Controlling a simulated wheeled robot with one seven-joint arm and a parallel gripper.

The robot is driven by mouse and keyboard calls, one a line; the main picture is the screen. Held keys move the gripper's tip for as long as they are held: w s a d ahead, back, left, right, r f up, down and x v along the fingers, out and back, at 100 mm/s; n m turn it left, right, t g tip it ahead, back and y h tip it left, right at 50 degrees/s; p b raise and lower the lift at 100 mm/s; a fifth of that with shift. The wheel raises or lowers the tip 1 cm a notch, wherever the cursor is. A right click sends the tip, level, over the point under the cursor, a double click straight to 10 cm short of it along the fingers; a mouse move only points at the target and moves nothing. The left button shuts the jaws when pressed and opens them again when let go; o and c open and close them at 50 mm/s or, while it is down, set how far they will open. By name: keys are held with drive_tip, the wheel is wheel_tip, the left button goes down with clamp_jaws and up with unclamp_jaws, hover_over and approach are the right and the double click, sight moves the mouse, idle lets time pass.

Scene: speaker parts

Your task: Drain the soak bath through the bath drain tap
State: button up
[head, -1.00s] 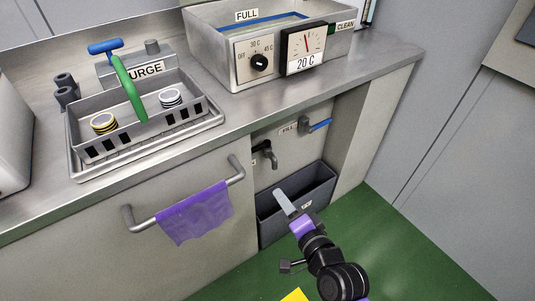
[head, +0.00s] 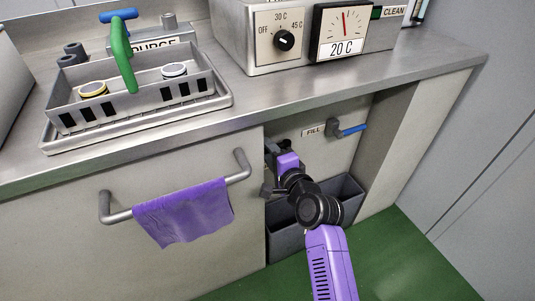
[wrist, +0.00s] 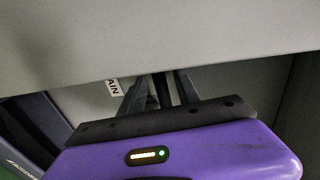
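The soak bath (head: 232,30), a steel tank, stands on the counter at the top of the head view, its upper part cut off. Its dial panel (head: 283,38) and a gauge reading 20 C (head: 343,33) face me. The dark bath drain tap (head: 285,146) sits in the recess under the counter, mostly hidden behind my gripper (head: 270,160). In the wrist view, my gripper (wrist: 158,92) has its fingers apart, one on each side of the dark tap (wrist: 161,90). A partly hidden label ending in "AIN" (wrist: 114,88) is beside it. Contact cannot be told.
A blue-handled fill tap (head: 350,130) is right of the drain tap. A dark grey bin (head: 345,195) stands below. A purple cloth (head: 185,212) hangs on a rail at left. A basket with a green handle (head: 122,55) sits on the counter. Green floor lies right.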

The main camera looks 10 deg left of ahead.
drive_tip(key=shift+w+a+f, duration=0.1)
drive_tip(key=shift+w+a, duration=0.25)
drive_tip(key=shift+w, duration=0.1)
clamp_jaws()
idle(1.2)
